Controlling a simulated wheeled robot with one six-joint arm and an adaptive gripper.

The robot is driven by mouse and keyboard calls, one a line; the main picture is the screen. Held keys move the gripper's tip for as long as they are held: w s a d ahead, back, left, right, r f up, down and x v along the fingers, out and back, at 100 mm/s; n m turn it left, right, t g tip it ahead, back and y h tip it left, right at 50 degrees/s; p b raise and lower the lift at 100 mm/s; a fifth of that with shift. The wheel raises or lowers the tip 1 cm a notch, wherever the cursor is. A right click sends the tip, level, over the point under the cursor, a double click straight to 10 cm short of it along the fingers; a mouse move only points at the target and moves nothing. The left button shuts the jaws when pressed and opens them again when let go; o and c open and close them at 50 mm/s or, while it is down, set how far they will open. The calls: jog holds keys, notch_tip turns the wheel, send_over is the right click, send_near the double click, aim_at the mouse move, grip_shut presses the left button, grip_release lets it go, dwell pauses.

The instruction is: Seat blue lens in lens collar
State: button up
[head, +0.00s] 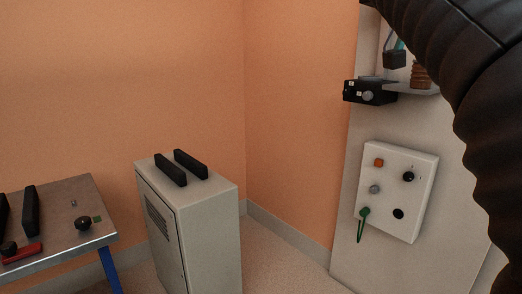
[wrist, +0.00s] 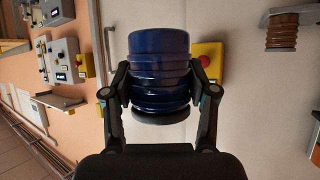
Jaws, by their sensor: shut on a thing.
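The blue lens (wrist: 159,47) is a dark blue ribbed cylinder in the wrist view. My gripper (wrist: 160,88) is shut on it, with one finger on each side of its lower part. A dark round rim shows at the lens's near end. My gripper and the lens are not seen in the head view, where my dark arm covers the upper right. I cannot pick out the lens collar for certain in either view.
A white control panel (head: 396,190) with knobs hangs on the pale wall board. Above it are a black box (head: 369,92) and a shelf with a brown ribbed part (head: 421,75). A grey cabinet (head: 205,225) and a metal table (head: 70,215) stand left. A red button (wrist: 204,61) sits behind the lens.

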jog(key=w+f+n+t+y, duration=0.1)
jog(key=w+f+n+t, duration=0.15)
jog(key=w, duration=0.35)
jog(key=w+f+n+t, duration=0.1)
jog(key=w+f, duration=0.3)
jog(key=w, duration=0.2)
jog(key=w+a+f+n+t+y, duration=0.25)
jog(key=w+f, duration=0.25)
jog(key=f, duration=0.5)
jog(key=w+a+f+n+t+y+p, duration=0.1)
jog(key=w+a+f+n+y, duration=0.2)
jog(key=w+f, duration=0.45)
jog(key=w+a+f+n+t+y, duration=0.1)
jog(key=w+f+n+t+y, duration=0.2)
jog(key=f, duration=0.9)
jog(key=s+a+f+n, duration=0.1)
jog(key=s+a+f, duration=0.2)
jog(key=f, duration=0.7)
jog(key=s+a+f+n+y, duration=0.1)
jog(key=s+a+f, duration=0.3)
jog(key=f, duration=0.7)
jog(key=s+a+f+n+y+p, duration=0.1)
jog(key=s+a+f, duration=0.2)
jog(key=f, duration=0.8)
jog(key=shift+s+a+n, duration=0.2)
jog(key=shift+s+n, duration=0.05)
jog(key=shift+n, duration=0.15)
